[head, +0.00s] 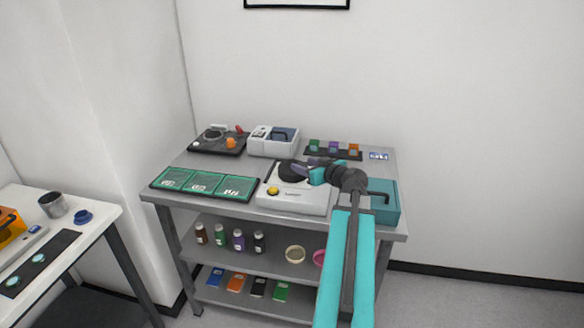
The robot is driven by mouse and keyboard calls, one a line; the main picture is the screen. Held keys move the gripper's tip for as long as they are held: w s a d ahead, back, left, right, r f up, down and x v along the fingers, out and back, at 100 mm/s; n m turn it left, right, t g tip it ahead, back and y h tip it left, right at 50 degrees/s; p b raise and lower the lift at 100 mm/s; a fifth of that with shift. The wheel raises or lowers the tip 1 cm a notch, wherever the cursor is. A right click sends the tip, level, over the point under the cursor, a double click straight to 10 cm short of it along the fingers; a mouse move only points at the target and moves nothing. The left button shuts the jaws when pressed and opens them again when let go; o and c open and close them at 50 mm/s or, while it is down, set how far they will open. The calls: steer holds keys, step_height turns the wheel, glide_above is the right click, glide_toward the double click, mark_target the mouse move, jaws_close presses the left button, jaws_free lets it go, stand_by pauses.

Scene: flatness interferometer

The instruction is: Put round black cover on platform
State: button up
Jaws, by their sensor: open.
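A white instrument (292,201) with a yellow knob stands at the front middle of the grey bench. A round black disc (288,171) lies flat on its top. I cannot tell whether this disc is the cover, the bare platform, or the cover on the platform. My gripper (309,170) is just right of the disc, low over the instrument, with its jaws open. I see nothing held between the jaws. The gripper hides part of the instrument's top right, and whether it touches the disc is unclear.
A teal box (385,203) stands close on the right. Green-framed trays (204,184) lie on the left. A black tray (217,141), a white case (273,141) and a rack of coloured blocks (333,149) line the back. Shelves below hold bottles. Another table (95,220) is at left.

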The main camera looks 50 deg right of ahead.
mark_target(294, 162)
steer(key=shift+p+x, duration=0.3)
steer(key=shift+x, duration=1.25)
steer(key=shift+p+x, duration=1)
steer(key=shift+x, duration=0.2)
steer(key=shift+p+x, duration=0.4)
steer(key=shift+x, duration=0.4)
steer(key=shift+w+f, duration=0.2)
steer(key=shift+w, duration=0.4)
steer(key=shift+d, duration=0.1)
jaws_close()
